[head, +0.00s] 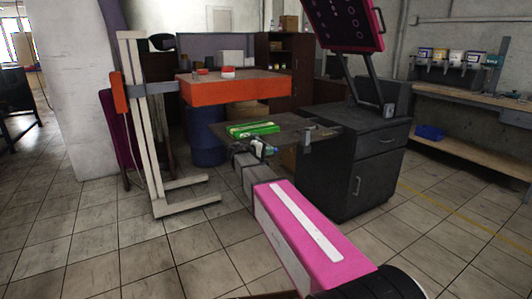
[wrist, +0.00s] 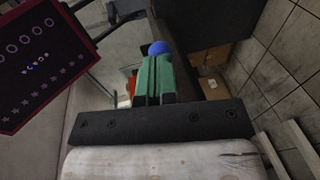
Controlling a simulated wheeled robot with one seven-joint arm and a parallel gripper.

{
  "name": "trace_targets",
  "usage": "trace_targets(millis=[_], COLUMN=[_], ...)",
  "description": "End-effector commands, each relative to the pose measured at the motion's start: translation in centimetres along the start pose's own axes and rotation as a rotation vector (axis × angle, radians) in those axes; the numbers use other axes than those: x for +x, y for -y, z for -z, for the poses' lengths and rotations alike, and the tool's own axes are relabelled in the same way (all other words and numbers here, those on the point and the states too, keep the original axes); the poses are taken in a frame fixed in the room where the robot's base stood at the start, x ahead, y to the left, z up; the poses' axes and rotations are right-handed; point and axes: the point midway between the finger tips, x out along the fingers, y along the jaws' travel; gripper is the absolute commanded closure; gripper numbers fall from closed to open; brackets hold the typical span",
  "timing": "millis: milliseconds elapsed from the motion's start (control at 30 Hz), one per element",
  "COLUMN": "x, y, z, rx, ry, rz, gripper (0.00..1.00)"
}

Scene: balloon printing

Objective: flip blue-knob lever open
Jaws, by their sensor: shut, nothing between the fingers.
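The blue knob (wrist: 158,48) shows in the wrist view just beyond the tips of my gripper (wrist: 154,59). The gripper's two green fingers are shut together with nothing between them. The knob lies in line with the fingertips; I cannot tell whether they touch it. The lever stem under the knob is hidden behind the fingers. In the head view my arm reaches to the edge of the dark platen (head: 290,135), and the gripper and knob are too small there to make out clearly.
A green item (head: 252,129) lies on the platen. A dark cabinet (head: 352,170) stands to its right, with a magenta-framed screen (head: 344,22) raised above. An orange dryer head (head: 232,88) on a white stand (head: 160,140) is behind. Tiled floor is clear at front left.

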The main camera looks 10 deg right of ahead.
Motion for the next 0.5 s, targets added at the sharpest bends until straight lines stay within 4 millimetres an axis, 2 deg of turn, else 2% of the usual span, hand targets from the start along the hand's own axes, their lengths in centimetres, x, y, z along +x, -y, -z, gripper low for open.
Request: trace_targets(millis=[300,500], x=[0.1,1.1], y=[0.0,-0.2], z=[-0.1,-0.6], rx=[-0.001,-0.011], ry=[-0.005,-0.051], rz=[0.000,0.000], gripper=[1.00,1.00])
